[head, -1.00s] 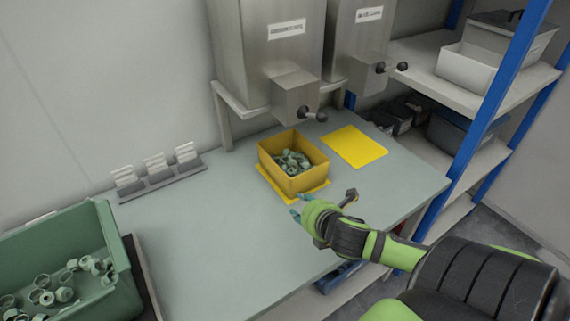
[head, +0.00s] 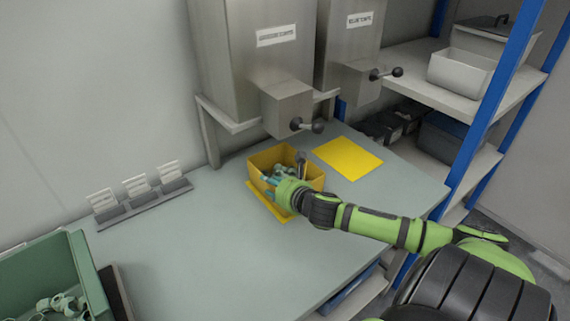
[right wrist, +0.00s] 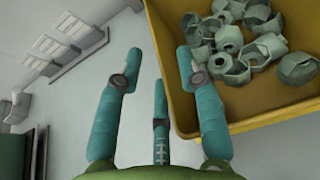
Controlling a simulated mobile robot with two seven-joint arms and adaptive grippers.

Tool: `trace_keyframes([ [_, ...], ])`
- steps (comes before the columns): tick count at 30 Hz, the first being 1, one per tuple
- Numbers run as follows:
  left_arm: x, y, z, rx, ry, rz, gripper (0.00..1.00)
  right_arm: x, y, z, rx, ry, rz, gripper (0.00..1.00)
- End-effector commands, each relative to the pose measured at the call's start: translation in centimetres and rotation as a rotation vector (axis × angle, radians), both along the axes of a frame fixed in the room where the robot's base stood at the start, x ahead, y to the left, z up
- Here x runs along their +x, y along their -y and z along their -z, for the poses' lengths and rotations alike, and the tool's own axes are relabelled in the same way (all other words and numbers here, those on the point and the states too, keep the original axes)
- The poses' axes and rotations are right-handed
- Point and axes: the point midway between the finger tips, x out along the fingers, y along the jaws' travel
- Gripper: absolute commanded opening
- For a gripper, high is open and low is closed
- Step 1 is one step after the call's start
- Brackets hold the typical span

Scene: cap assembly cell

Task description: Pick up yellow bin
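The yellow bin (head: 264,160) stands on the workbench beneath the left dispenser, on a yellow mat (head: 258,202). It holds several grey-green nut-like caps, which show clearly in the right wrist view (right wrist: 245,45). My right gripper (head: 285,174) is at the bin's near side and hides part of it. In the right wrist view its teal fingers are spread open (right wrist: 160,80). One finger overlaps the bin's interior (right wrist: 285,105), and the others are outside its wall. I cannot tell whether any finger touches the bin. My left gripper is not in view.
A second yellow mat (head: 347,157) lies empty to the right. Dispensers with black-knobbed levers (head: 308,126) overhang the bench. A green crate (head: 85,270) stands at the lower left and label holders (head: 145,200) at the back. A blue-posted shelf (head: 487,95) bounds the right. The bench middle is clear.

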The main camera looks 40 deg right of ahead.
Motion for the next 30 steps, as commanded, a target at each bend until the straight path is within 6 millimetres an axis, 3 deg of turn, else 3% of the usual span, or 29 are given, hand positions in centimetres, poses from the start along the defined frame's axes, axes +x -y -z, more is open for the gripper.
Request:
trace_keyframes([
  [4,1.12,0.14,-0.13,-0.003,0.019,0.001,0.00,1.32,0.16,0.46,0.001,0.001,0.000,0.37],
  [13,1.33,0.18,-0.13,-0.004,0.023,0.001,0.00,1.55,0.14,0.67,0.000,-0.001,-0.001,0.37],
  [15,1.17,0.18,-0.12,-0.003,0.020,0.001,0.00,1.54,0.15,0.66,0.000,-0.001,-0.001,0.09],
  [16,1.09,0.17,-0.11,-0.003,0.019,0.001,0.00,1.54,0.15,0.66,0.000,-0.001,-0.001,0.00],
  [30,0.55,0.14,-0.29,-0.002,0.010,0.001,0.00,1.60,0.21,0.30,-0.002,0.003,-0.002,0.00],
])
